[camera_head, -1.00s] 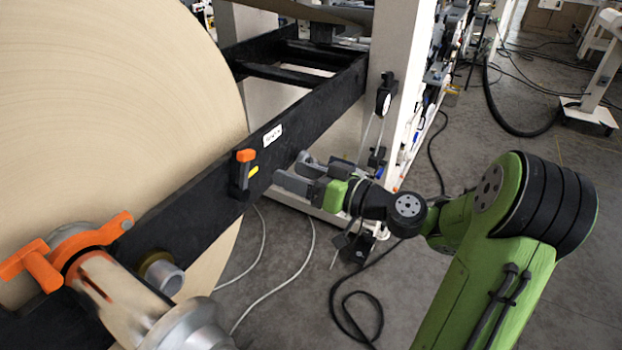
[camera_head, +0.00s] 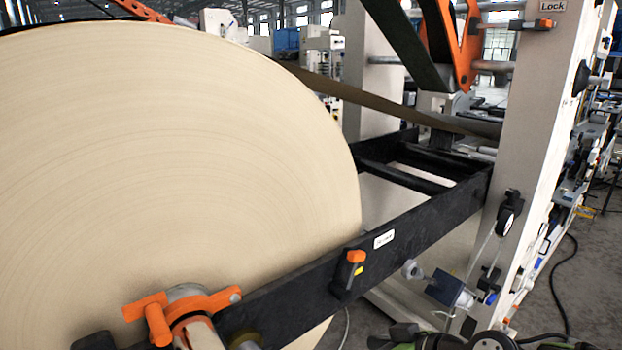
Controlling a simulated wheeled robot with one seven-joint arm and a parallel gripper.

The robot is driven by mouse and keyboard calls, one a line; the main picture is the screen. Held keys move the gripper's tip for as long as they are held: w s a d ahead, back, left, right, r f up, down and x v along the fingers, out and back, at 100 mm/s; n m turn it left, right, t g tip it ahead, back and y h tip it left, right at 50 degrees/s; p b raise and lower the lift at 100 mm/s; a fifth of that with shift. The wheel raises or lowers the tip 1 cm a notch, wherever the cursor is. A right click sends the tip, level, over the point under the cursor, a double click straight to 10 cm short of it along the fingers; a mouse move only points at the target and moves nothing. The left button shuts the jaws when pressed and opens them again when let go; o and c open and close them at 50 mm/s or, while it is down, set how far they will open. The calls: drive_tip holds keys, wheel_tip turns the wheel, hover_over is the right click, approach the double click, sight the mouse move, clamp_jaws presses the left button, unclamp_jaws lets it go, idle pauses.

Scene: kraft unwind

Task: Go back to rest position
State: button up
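The top of my arm's end shows as dark and green parts along the bottom edge, right of centre. The upper part of my gripper (camera_head: 403,333) seems to be there, but its fingers are cut off below the frame. I cannot see whether it is open, shut or holding anything. It is below a blue-grey box (camera_head: 449,289) with a round knob (camera_head: 411,269) beside it. No contact with the machine shows.
A huge kraft paper roll (camera_head: 170,170) fills the left. A black beam (camera_head: 430,222) with an orange-topped switch (camera_head: 349,270) runs to a white upright (camera_head: 535,120). An orange clamp (camera_head: 160,312) sits at the roll core.

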drive_tip(key=s+d+r+m+g+h, duration=0.1)
drive_tip(key=s+d+m+h, duration=0.2)
drive_tip(key=s, duration=0.6)
drive_tip(key=s+d+r+m+g+h, duration=0.1)
drive_tip(key=s+r+m+h, duration=0.15)
drive_tip(key=s+h, duration=0.45)
wheel_tip(320, 180, up, 13)
drive_tip(key=s+y+p, duration=0.1)
drive_tip(key=p, duration=1.2)
drive_tip(key=shift+s+f+y+p, duration=0.15)
drive_tip(key=shift+y+p, duration=0.15)
drive_tip(key=shift+p, duration=0.1)
